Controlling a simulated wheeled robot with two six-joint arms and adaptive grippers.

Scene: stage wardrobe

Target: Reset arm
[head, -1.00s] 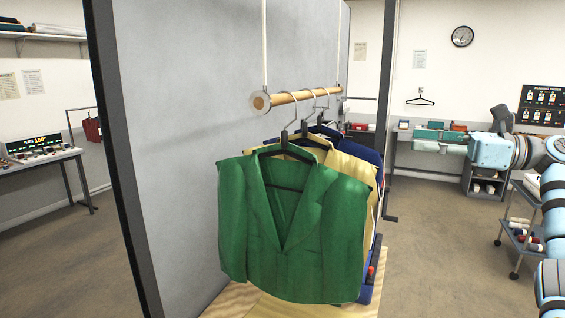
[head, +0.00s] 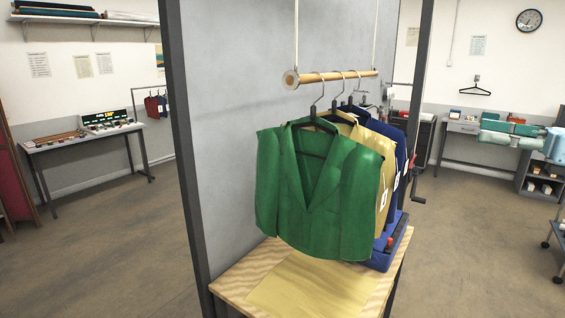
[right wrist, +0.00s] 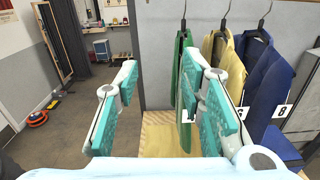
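A green jacket (head: 315,200) hangs in front on the wooden rail (head: 338,77). A yellow garment (head: 375,150) and blue garments (head: 397,185) with white number tags hang behind it. In the right wrist view the green jacket (right wrist: 187,75), yellow garment (right wrist: 218,50) and blue garment (right wrist: 262,75) hang beyond the fingers. My right gripper (head: 500,133) is at the right edge of the head view, apart from the garments. In the right wrist view its teal fingers (right wrist: 165,95) are spread with nothing held between them. My left gripper is not in view.
A wooden bench (head: 238,283) with a yellow cloth (head: 310,285) stands under the rail. A grey partition (head: 230,130) with a dark post (head: 183,150) is behind and left. A side table (head: 80,140) stands at left. Floor is open on both sides.

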